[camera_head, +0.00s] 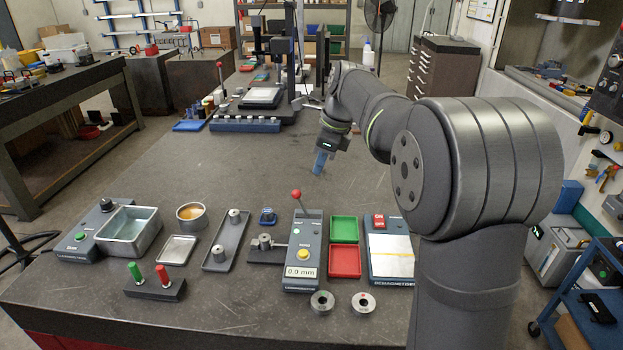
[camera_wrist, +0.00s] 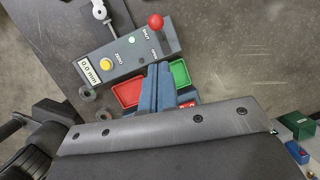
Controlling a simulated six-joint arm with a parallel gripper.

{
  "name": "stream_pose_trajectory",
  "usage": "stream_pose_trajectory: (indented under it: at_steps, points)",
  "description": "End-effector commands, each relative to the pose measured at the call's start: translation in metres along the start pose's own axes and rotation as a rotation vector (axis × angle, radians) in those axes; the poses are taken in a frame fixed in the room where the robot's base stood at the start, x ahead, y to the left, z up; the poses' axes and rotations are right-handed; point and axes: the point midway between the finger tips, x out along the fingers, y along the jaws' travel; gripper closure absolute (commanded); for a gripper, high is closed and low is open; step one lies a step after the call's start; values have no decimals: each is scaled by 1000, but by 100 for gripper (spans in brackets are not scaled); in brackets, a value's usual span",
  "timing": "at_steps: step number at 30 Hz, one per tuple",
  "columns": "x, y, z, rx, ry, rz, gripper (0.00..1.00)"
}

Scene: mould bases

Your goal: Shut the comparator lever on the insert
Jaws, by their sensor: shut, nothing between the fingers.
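The comparator (camera_head: 303,262) is a dark grey box with a yellow ZERO button and a display reading 0.0 mm. Its lever has a red knob (camera_head: 296,194) at the far end; the knob also shows in the wrist view (camera_wrist: 156,21), near the SHUT and OPEN marks. I cannot tell which mark the lever is set to. A round metal piece, likely the insert (camera_head: 265,241), sits at the comparator's left side, by a thin arm. My gripper (camera_head: 320,162) is shut and empty, above the table beyond the comparator. Its blue fingers (camera_wrist: 158,76) show in the wrist view.
A green tray (camera_head: 344,229) and a red tray (camera_head: 344,262) lie right of the comparator, then the demagnetiser (camera_head: 391,252). Two metal rings lie in front. A grey tray (camera_head: 226,242) with metal pieces is to the left.

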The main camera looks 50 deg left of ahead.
Motion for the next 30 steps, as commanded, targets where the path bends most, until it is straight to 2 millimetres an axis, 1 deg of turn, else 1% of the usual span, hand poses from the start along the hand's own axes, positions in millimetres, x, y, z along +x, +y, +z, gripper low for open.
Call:
stream_pose_trajectory:
  at_steps: [1,3,6,9,14,30]
  points:
    - [-12,-1,1,0,-1,-4,100]
    - [-25,-1,2,0,-1,-3,100]
    - [-39,0,4,-1,-1,-3,100]
    - [-47,0,4,-1,0,-1,100]
    - [-52,0,5,0,0,0,100]
    - [-52,0,4,0,0,0,100]
